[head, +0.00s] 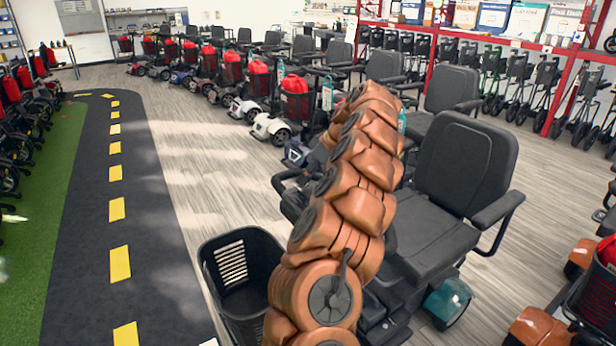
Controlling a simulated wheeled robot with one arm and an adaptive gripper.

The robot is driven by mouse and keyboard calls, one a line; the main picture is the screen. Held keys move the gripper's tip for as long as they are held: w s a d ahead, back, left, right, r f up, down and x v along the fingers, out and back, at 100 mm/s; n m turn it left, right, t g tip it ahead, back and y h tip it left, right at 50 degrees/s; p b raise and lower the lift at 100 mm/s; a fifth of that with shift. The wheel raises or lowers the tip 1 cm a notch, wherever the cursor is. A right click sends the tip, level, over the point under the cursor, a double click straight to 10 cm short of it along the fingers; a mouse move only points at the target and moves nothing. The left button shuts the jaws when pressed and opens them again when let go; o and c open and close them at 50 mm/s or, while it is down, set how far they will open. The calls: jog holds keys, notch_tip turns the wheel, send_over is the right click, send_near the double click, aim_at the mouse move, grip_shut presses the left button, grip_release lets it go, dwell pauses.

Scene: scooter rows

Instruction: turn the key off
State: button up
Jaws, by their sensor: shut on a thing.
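The key is not visible in the head view. A mobility scooter with a dark grey seat (462,165), a teal rear body (447,300) and a black front basket (243,272) stands in front of me. My brown jointed arm rises across its front and hides most of its steering column and control panel. My gripper cannot be made out; it is hidden behind the arm or out of the picture.
A row of scooters with red bags (294,97) runs back along the left. Red shelving (560,60) with folded walkers lines the right. An orange scooter (538,328) stands close at bottom right. The dark track with yellow dashes (117,209) is clear.

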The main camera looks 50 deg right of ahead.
dwell(0.4)
jog(key=o, duration=1.1)
jog(key=shift+o, duration=0.2)
jog(key=v, duration=1.1)
jog(key=shift+s+r, duration=0.2)
jog(key=shift+r, duration=0.1)
jog(key=shift+r, duration=0.1)
